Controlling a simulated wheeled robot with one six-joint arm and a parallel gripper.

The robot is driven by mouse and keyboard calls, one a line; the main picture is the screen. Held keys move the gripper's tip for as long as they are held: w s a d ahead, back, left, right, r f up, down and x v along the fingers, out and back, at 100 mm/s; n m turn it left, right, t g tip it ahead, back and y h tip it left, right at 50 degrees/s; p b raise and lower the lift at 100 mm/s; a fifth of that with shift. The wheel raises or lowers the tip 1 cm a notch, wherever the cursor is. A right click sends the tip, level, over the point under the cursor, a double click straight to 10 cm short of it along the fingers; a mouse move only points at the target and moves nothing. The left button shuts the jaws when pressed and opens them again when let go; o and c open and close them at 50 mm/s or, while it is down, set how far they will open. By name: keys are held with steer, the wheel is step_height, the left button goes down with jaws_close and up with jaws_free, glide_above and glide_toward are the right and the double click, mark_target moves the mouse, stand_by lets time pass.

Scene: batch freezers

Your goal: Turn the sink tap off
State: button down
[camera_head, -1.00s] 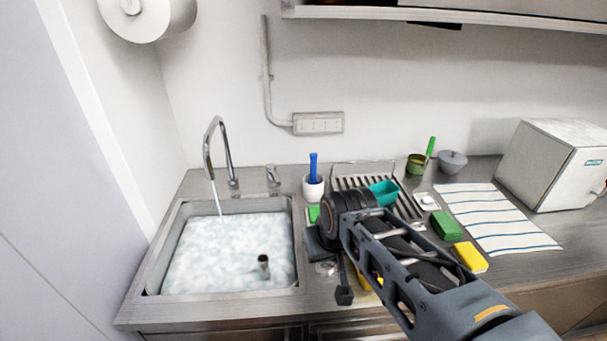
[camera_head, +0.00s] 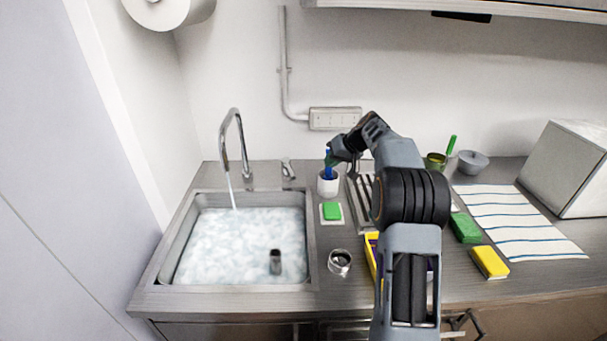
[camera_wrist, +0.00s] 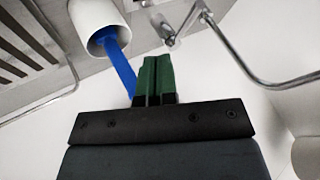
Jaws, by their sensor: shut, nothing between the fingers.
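The chrome tap spout (camera_head: 232,140) arches over the left side of the sink (camera_head: 311,235), and a stream of water (camera_head: 232,193) runs from it. The tap's small lever handle (camera_head: 288,169) stands on the counter right of the spout. My gripper (camera_head: 333,158) is right of the handle and above the white cup, apart from the handle. In the wrist view its green fingers (camera_wrist: 155,75) are shut and empty. The handle (camera_wrist: 170,30) shows just beyond the fingertips, with the curved spout (camera_wrist: 250,75) to the right.
A white cup (camera_head: 327,184) with a blue brush (camera_wrist: 116,62) stands close by my gripper. A green soap bar (camera_head: 332,211), a metal cup (camera_head: 340,262) and a dish rack (camera_head: 361,205) are right of the sink. The sink holds foamy water and a dark cylinder (camera_head: 275,262).

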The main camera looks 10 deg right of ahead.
mark_target(289, 169)
steer(key=w+a+f+p, duration=0.4)
steer(key=w+a+f, duration=0.1)
steer(key=a+f, duration=0.2)
steer(key=shift+a, duration=0.75)
steer(key=shift+f, duration=0.1)
